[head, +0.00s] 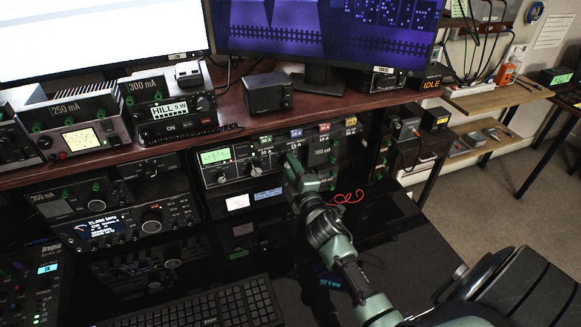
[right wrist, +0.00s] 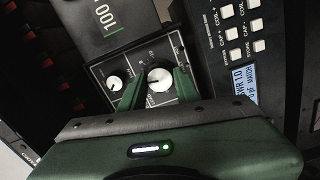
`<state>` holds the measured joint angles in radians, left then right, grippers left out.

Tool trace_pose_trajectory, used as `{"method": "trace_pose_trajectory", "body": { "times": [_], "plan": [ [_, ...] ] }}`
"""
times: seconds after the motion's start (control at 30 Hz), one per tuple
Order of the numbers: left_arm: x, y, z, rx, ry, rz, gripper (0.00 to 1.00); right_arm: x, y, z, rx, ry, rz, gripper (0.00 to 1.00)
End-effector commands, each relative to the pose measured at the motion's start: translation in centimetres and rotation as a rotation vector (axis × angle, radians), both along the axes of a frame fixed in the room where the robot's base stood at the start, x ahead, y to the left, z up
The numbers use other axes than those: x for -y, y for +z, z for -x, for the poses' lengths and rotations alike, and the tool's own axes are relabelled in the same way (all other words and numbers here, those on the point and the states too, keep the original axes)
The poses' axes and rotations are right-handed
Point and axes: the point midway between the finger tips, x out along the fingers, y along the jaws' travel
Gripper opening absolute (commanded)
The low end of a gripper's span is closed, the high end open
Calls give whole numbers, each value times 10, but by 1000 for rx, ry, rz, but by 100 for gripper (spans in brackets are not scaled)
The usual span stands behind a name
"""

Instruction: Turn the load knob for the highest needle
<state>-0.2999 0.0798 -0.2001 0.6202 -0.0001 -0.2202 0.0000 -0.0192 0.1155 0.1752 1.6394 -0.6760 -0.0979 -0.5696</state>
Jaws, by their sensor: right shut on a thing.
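The tuner stands under the shelf in the head view, with a lit green meter (head: 215,156) at its left; the needle is too small to read. My right gripper (head: 294,172) reaches the right part of its front and hides the knob there. In the right wrist view, my right gripper (right wrist: 158,90) is shut on a large knob (right wrist: 160,77) with a pale face, one green finger on each side. A smaller knob (right wrist: 115,83) sits to its left, clear of the fingers. The knob labels are unreadable, so I cannot tell which is the load knob. My left gripper is out of view.
A small display (right wrist: 243,78) and several pale buttons lie right of the held knob. In the head view, a radio (head: 105,225) stands left of the tuner and a keyboard (head: 215,305) lies in front. A red cable (head: 347,197) lies right of my gripper.

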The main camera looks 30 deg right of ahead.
Motion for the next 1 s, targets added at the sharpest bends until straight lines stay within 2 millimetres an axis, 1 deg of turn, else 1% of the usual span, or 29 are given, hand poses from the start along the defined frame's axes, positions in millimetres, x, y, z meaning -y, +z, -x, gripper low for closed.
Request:
{"method": "trace_pose_trajectory", "body": {
  "times": [0.2,0.67,0.7,0.73,0.77,1.0],
  "plan": [
    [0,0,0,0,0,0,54,0,-2,0,9,0,-49,0],
    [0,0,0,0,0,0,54,0,-2,0,10,0,-59,0],
    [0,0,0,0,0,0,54,0,-2,0,10,0,-58,43],
    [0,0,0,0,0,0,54,0,-2,0,10,0,-58,51],
    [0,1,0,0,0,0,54,0,-2,0,11,0,-58,54],
    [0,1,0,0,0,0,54,0,-1,0,13,-1,-58,54]
  ]
}}
